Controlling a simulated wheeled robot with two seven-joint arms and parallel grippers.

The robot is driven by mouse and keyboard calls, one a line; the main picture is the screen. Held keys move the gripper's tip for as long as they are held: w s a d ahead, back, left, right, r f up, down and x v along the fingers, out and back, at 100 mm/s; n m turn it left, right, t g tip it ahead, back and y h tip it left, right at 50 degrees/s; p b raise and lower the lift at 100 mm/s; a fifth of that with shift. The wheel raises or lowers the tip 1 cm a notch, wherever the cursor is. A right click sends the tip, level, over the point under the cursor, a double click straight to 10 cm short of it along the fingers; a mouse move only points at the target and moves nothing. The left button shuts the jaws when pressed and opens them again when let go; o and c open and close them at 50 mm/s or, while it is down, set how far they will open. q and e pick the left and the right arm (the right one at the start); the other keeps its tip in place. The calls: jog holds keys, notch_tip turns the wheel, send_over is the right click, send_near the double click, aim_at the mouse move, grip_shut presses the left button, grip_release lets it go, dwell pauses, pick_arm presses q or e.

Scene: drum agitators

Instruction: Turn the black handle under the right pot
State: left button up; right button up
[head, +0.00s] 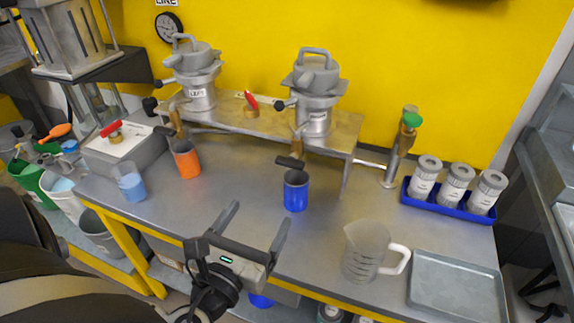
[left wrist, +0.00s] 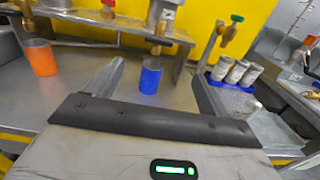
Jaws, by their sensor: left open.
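The right pot (head: 314,84) is a grey metal vessel with a lid and a label, standing on a raised metal shelf. Under it a brass tap with a black handle (head: 290,163) hangs above a blue cup (head: 296,192) on the bench. The blue cup also shows in the left wrist view (left wrist: 151,76), between my fingers. My left gripper (head: 256,225) is open and empty, near the bench's front edge, short of the blue cup and the handle. In the left wrist view the black handle (left wrist: 158,40) shows small above the cup. My right gripper is not in view.
The left pot (head: 198,82) stands on the same shelf (head: 232,117), with an orange cup (head: 187,160) below. A clear jug (head: 366,251) and a grey tray (head: 456,286) lie to the right. A blue rack (head: 447,203) holds jars. Bench between gripper and blue cup is clear.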

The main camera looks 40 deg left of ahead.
aim_at(288, 165)
pick_arm(q)
jog(key=p+x, duration=0.2)
jog(key=x, duration=1.3)
jog(key=shift+a, duration=0.15)
jog(key=c, duration=1)
